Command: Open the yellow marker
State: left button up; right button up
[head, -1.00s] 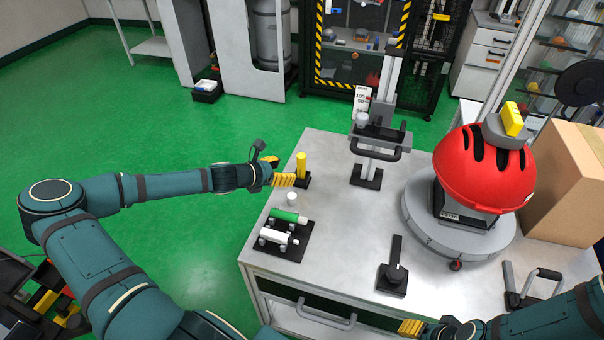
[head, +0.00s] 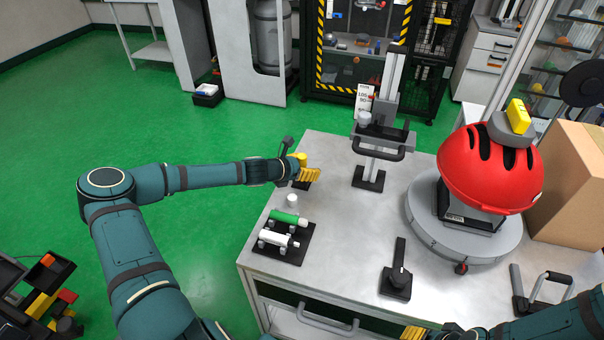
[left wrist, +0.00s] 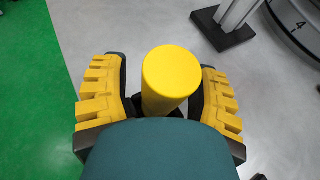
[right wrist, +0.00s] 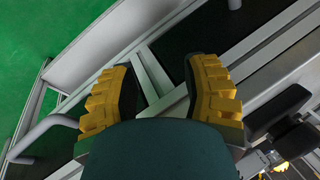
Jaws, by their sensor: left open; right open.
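The yellow marker (left wrist: 171,75) stands upright between the open fingers of my left gripper (left wrist: 162,95) in the left wrist view. A gap shows between it and each finger, wider on the left. In the head view my left gripper (head: 308,173) covers most of the marker, and only its top (head: 299,157) shows. The marker's black holder (head: 302,185) is partly hidden under the gripper. My right gripper (right wrist: 162,95) is open and empty; in the head view its yellow fingertips (head: 413,333) show at the bottom edge, by the table's front.
A black rack (head: 272,254) with a green and a white marker lies in front of the left gripper, with a small white cylinder (head: 292,200) between. A stand with a handle (head: 371,178), a red helmet (head: 490,168) and a black lever (head: 397,275) stand to the right.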

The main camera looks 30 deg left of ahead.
pick_arm(q)
grip_shut()
notch_tip(320, 180, up, 10)
jog(key=p, duration=0.3)
dwell(0.4)
jog(key=shift+s, duration=0.1)
dwell(0.7)
